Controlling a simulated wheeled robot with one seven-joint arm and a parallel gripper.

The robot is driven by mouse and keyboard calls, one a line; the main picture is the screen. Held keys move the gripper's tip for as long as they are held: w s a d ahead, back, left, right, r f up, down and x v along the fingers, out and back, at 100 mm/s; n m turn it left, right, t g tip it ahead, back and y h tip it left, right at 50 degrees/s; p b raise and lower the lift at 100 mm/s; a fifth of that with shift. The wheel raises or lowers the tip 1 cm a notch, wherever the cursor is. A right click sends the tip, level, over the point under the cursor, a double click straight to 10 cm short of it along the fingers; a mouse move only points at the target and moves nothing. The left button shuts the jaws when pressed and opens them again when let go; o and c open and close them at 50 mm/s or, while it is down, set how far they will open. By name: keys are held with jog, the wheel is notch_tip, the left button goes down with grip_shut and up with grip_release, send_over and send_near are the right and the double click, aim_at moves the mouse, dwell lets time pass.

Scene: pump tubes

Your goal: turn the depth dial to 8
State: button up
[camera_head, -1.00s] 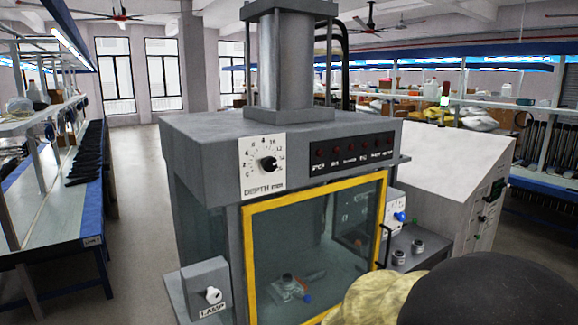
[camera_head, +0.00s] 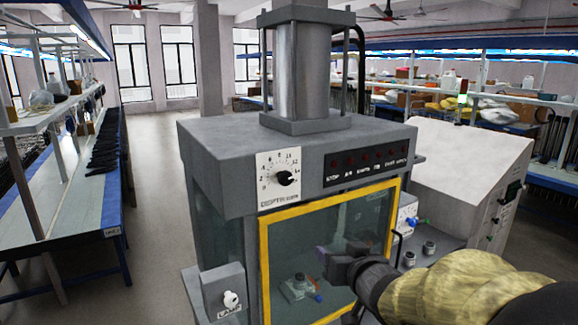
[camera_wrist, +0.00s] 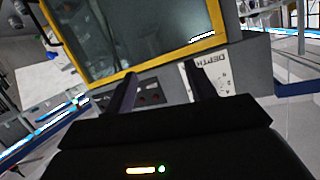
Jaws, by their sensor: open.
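The depth dial (camera_head: 286,178) is a black round knob on a white scale plate marked DEPTH, on the upper front of a grey press. Its pointer direction is too small to read for certain. In the wrist view the depth plate (camera_wrist: 206,78) shows tilted beyond my right finger, which hides part of it. My gripper (camera_head: 345,268) is in front of the yellow-framed glass door (camera_head: 330,240), below and right of the dial and apart from it. In the wrist view my gripper (camera_wrist: 160,90) has its two fingers spread with nothing between them.
A row of dark buttons (camera_head: 368,165) sits right of the dial. A lamp switch box (camera_head: 223,290) stands at lower left. A door handle lies near my arm. A sloped grey cabinet (camera_head: 470,165) stands to the right. Space in front of the dial is clear.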

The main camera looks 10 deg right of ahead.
aim_at(287, 180)
notch_tip(287, 180, up, 11)
jog(key=s+a+n+t+y+p, duration=0.1)
jog(key=n+t+y+p, duration=0.1)
jog(key=y, duration=0.2)
jog(key=shift+s+a+r+t+y, duration=0.15)
jog(key=shift+s+a+t+y, duration=0.15)
jog(key=shift+s+a+y, duration=0.1)
jog(key=shift+w, duration=0.1)
jog(key=p+x, duration=0.6)
jog(key=x, duration=1)
jog(key=shift+w, duration=0.25)
jog(key=shift+w+a, duration=0.2)
jog(key=shift+w, duration=0.25)
jog(key=c, duration=0.9)
